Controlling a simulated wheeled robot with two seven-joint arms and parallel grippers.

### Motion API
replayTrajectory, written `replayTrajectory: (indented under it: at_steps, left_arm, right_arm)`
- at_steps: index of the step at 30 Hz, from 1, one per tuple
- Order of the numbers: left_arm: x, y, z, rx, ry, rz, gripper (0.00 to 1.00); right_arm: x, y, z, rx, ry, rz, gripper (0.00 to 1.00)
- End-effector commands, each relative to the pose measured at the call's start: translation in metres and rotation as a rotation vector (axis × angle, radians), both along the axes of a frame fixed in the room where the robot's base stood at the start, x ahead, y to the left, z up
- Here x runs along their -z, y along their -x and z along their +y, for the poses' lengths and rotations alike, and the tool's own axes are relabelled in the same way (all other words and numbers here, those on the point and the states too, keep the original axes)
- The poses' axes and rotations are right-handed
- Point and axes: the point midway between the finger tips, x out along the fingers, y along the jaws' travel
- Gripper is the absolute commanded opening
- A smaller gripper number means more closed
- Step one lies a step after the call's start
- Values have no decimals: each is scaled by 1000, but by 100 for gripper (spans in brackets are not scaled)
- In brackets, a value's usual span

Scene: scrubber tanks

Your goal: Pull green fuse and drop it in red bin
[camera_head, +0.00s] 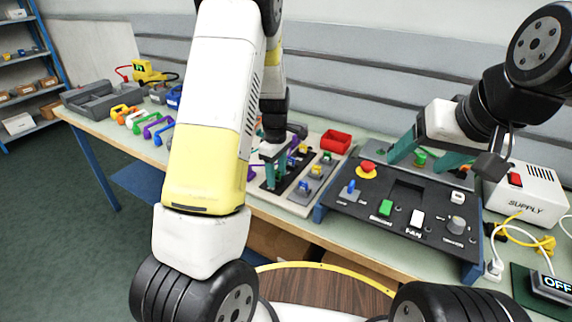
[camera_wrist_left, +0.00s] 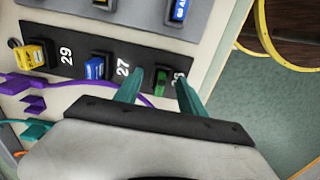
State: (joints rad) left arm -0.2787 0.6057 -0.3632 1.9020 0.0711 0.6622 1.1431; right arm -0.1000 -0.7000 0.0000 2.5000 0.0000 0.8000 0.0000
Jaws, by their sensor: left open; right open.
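A green fuse (camera_wrist_left: 161,82) sits in a black numbered strip (camera_wrist_left: 68,62) in the left wrist view. My left gripper (camera_wrist_left: 160,82) is open, with its teal fingertips on either side of the fuse; I cannot tell whether they touch it. In the head view my left gripper (camera_head: 272,172) points down at the fuse board, and its fingers hide part of the strip. The small red bin (camera_head: 335,143) stands at the back of the board, right of this gripper. My right gripper (camera_head: 428,152) is open and empty above the control panel.
Blue (camera_wrist_left: 95,68) and yellow (camera_wrist_left: 30,55) fuses sit in the same strip. A purple cable (camera_wrist_left: 65,86) runs close by. The control panel (camera_head: 345,209) with buttons and a white supply box (camera_head: 527,192) stand to the right.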

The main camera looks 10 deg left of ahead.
Motion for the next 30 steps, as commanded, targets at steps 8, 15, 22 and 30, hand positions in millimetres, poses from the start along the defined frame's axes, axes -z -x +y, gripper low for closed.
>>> replayTrajectory:
  at_steps: [8, 15, 22, 30]
  left_arm:
    - [0, 0, 0, 0, 0, 0, 47]
    - [0, 0, 0, 0, 0, 0, 30]
    - [0, 0, 0, 0, 0, 0, 0]
    - [0, 0, 0, 0, 0, 0, 0]
  right_arm:
    - [0, 0, 0, 0, 0, 0, 69]
    - [0, 0, 0, 0, 0, 0, 69]
    - [0, 0, 0, 0, 0, 0, 69]
    - [0, 0, 0, 0, 0, 0, 69]
